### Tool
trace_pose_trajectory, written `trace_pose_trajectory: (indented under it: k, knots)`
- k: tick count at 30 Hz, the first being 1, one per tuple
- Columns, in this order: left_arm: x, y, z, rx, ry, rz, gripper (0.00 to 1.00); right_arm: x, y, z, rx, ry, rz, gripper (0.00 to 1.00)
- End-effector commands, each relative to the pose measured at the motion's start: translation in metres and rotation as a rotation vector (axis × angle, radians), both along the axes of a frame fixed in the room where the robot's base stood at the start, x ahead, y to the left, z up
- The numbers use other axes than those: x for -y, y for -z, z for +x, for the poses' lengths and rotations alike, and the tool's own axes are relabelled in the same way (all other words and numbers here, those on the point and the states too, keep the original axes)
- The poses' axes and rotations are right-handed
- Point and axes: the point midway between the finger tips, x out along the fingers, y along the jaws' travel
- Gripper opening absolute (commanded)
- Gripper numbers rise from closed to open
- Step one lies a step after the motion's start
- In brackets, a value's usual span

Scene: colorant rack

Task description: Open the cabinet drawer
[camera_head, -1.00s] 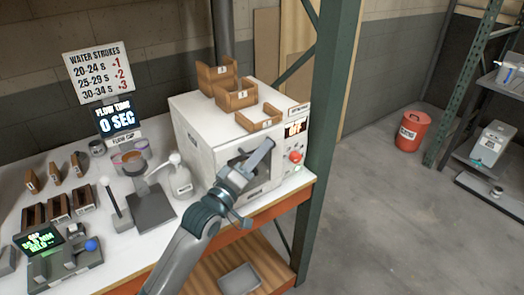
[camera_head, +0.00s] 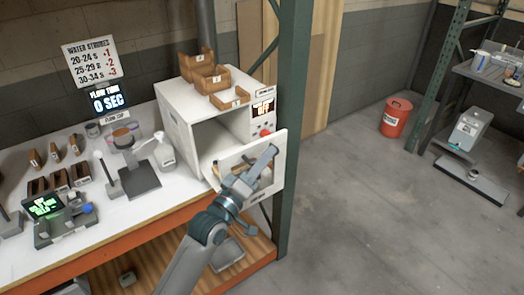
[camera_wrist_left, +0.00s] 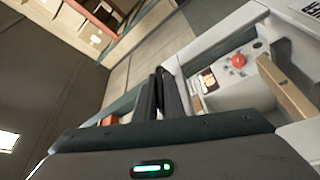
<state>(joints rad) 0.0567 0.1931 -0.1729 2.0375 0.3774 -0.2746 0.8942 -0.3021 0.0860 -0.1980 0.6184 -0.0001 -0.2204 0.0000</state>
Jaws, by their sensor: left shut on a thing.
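The white cabinet (camera_head: 184,119) stands on the workbench, with a dark opening in its front. My right gripper is not in view.
Wooden bins (camera_head: 210,77) sit on top of the cabinet. A pump bottle (camera_head: 165,152) stands left of it. A green rack post (camera_head: 292,110) rises close to the right of the drawer front. The floor beyond is clear up to a red bucket (camera_head: 396,118).

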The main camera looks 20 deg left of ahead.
Motion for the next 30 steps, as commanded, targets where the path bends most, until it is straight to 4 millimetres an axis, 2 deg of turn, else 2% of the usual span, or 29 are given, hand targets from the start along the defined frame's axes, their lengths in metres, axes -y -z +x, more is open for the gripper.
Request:
trace_pose_trajectory:
  k: [3, 6, 17, 18, 19, 30]
  knots:
    - [0.007, -0.002, -0.006, 0.0, 0.0, -0.003, 0.0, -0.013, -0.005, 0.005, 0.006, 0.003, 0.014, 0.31]
    - [0.01, -0.001, -0.008, 0.001, 0.0, -0.001, 0.0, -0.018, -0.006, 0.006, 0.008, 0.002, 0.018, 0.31]
    - [0.011, 0.0, -0.008, 0.001, -0.001, -0.002, 0.0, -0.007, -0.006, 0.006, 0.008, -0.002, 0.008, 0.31]
    - [0.011, 0.0, -0.008, 0.001, -0.001, -0.002, 0.19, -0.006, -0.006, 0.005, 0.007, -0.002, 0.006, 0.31]
    - [0.011, 0.0, -0.008, 0.001, -0.001, -0.002, 0.26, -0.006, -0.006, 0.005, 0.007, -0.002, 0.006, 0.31]
    - [0.01, 0.0, -0.009, 0.001, 0.0, -0.001, 0.28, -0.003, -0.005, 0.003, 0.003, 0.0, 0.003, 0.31]
